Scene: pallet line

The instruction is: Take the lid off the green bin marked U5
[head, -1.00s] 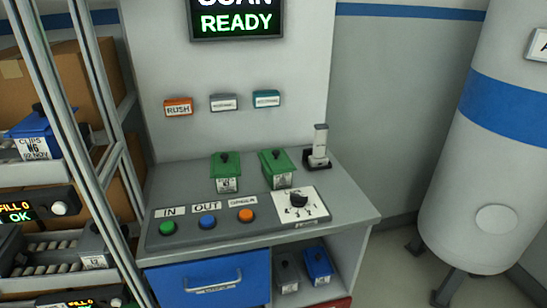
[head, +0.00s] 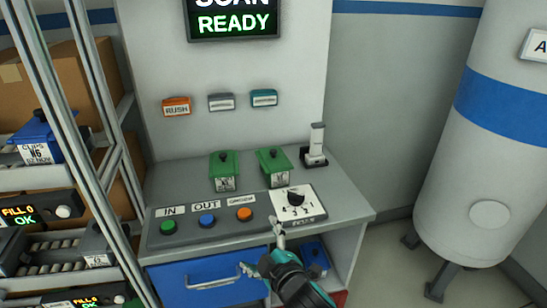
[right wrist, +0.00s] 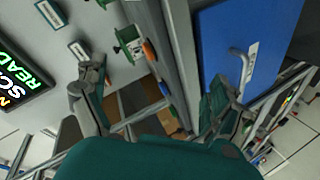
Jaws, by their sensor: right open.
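Two green bins with green lids and black knobs stand side by side on the grey bench: the left green bin (head: 224,172) and the right green bin (head: 274,168). Both lids are on. Their white labels are too small to read, so I cannot tell which is U5. My right gripper (head: 262,248) is open and empty, in front of the bench's front edge, below and apart from both bins. In the right wrist view its spread fingers (right wrist: 150,85) have nothing between them. A green bin (right wrist: 130,40) shows beyond them. My left gripper is not in view.
On the bench (head: 345,205) are a button panel (head: 188,235), a dial plate (head: 312,210) and an upright grey device (head: 316,145). A blue drawer (head: 205,290) is below. A shelf rack (head: 85,90) stands left, a white tank (head: 480,180) right.

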